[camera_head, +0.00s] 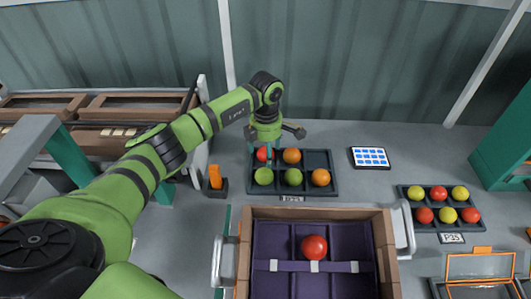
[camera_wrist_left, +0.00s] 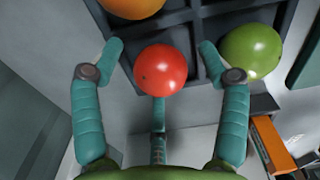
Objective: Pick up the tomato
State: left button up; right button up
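A red tomato (camera_head: 262,155) sits in the back left compartment of a dark tray (camera_head: 330,160). My left gripper (camera_head: 268,150) is over that corner of the tray and partly hides the tomato. In the left wrist view the red tomato (camera_wrist_left: 160,72) lies between the spread teal fingers of the left gripper (camera_wrist_left: 160,58), with no clear contact. The gripper is open and empty. Another red tomato (camera_head: 314,247) lies inside a purple-lined crate (camera_head: 391,262) in front. My right gripper is not in view.
Orange (camera_head: 292,155) and green (camera_head: 263,176) tomatoes fill neighbouring compartments. An orange-and-black item (camera_head: 215,178) stands left of the tray, a tablet (camera_head: 371,158) lies to its right. A second tray (camera_head: 404,192) with red and yellow tomatoes is farther right.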

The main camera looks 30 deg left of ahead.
pick_arm(q)
jog(key=c, duration=0.6)
jog(key=shift+o, duration=0.2)
jog(key=shift+r, duration=0.1)
